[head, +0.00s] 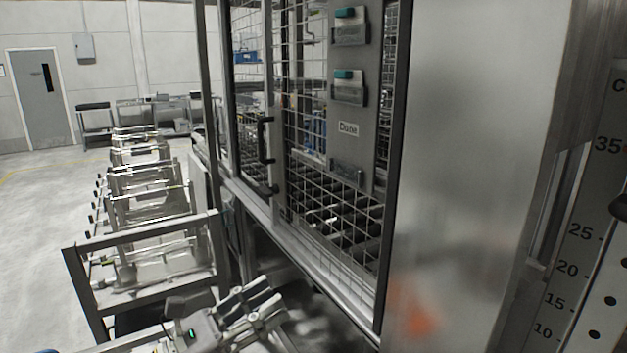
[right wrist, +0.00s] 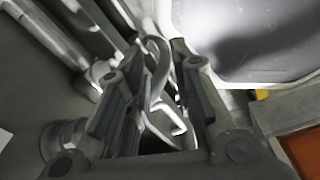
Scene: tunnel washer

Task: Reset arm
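My left gripper (head: 268,300) is at the bottom of the head view, beside the lower frame of the mesh cage. Its two fingers stand apart with nothing seen between them. My right gripper (right wrist: 160,95) shows in the right wrist view with its two dark fingers spread apart. A curved grey hook-like part (right wrist: 158,70) and a pale bent part (right wrist: 175,125) show in the gap between the fingers. I cannot tell how far beyond the fingertips they lie, and neither looks gripped. The right gripper is not seen in the head view.
The mesh cage (head: 335,225) with a black handle (head: 264,155) and a button panel (head: 348,110) stands close ahead. A row of metal racks (head: 150,215) runs along its left. Open floor (head: 45,230) lies further left. A large metal panel (head: 470,150) fills the right.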

